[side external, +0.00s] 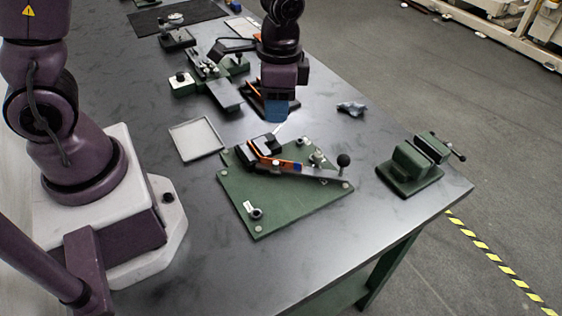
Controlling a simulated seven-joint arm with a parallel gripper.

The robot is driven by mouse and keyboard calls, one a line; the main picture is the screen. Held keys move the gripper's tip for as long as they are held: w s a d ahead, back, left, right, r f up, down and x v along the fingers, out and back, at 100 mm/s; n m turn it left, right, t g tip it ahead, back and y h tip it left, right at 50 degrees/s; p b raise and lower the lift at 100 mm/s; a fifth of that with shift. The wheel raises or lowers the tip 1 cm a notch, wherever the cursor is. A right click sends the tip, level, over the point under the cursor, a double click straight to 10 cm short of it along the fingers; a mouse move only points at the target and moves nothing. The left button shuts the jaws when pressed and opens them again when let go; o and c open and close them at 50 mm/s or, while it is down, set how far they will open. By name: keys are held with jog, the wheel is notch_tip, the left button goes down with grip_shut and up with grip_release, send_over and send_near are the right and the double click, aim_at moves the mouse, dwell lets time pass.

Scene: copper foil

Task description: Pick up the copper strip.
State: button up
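My gripper (277,112) points down above the table, with blue showing at its lower end. It is above and behind the green fixture plate (245,190) in the picture. Whether its fingers are apart or together is too small to tell. A narrow orange-copper piece (287,165) lies along the dark clamp on the plate; I cannot tell for sure whether it is the copper strip. A thin pale piece (279,129) shows just below my gripper, and I cannot tell whether they touch.
A shallow grey tray (197,139) lies left of the plate. A green vise (412,165) stands near the table's right edge. A ball-topped lever (343,161) stands up at the plate's right.

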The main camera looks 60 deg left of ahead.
jog(key=w+f+m, duration=0.2)
jog(key=w, duration=0.1)
jog(key=m, duration=0.1)
send_over(292, 166)
jog(key=shift+t, duration=0.4)
jog(key=f, duration=0.7)
jog(key=shift+w+a, duration=0.2)
jog(key=shift+a, duration=0.15)
jog(key=shift+s+d+f, duration=0.1)
jog(key=shift+d+f, duration=0.05)
jog(key=shift+f, duration=1.2)
jog(key=shift+s+d+f, duration=0.1)
jog(key=shift+d+f, duration=0.05)
jog(key=shift+f, duration=1.2)
jog(key=shift+c, duration=0.2)
grip_shut()
